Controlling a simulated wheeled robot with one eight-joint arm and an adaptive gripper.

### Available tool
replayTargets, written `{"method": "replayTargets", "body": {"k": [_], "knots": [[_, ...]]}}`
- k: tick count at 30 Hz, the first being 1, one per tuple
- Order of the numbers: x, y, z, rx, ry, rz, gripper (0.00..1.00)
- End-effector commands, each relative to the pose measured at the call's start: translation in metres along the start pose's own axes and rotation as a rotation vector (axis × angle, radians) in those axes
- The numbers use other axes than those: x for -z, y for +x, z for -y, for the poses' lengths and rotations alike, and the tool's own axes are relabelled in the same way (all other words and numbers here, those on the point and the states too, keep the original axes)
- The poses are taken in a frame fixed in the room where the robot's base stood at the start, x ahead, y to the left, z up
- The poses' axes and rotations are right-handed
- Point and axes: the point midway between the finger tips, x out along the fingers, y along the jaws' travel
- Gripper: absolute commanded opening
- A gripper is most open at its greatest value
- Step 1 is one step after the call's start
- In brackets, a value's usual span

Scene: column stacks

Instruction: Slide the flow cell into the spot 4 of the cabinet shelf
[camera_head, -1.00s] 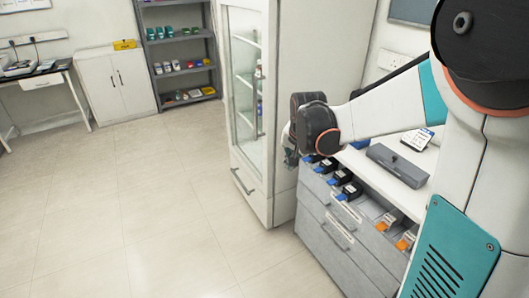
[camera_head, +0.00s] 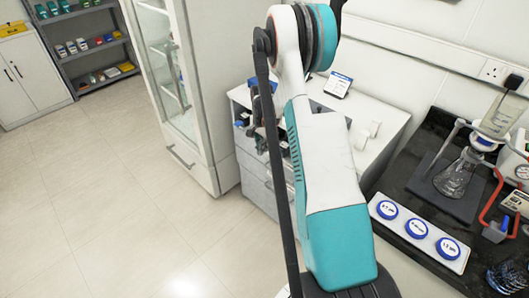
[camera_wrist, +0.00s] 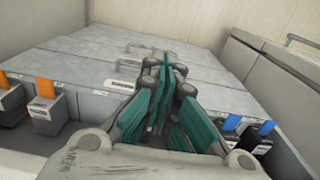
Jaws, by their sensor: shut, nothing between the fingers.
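In the wrist view my gripper (camera_wrist: 165,68) has its teal fingers closed together with nothing between them. It is in front of the grey cabinet (camera_wrist: 85,75) with drawer handles. I cannot tell which is the flow cell or which spot is 4. In the head view my arm hides most of the cabinet (camera_head: 253,166) and its shelf.
A tall glass-door cabinet (camera_head: 190,150) stands left of the grey cabinet. A small tablet-like display (camera_head: 338,84) stands on the white top. At right, a dark bench holds a glass flask (camera_head: 455,180) and a white tray with blue round lids (camera_head: 416,228). The floor at left is clear.

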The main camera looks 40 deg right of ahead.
Motion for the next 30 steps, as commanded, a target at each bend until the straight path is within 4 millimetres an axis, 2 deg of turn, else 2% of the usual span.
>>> {"method": "replayTargets", "body": {"k": [15,21,30], "knots": [[0.0,0.098,0.001,0.001,-0.002,-0.001,0.0],[0.029,0.092,0.0,0.001,0.0,-0.001,0.0],[0.04,0.09,0.001,0.001,-0.002,-0.001,0.0]]}}
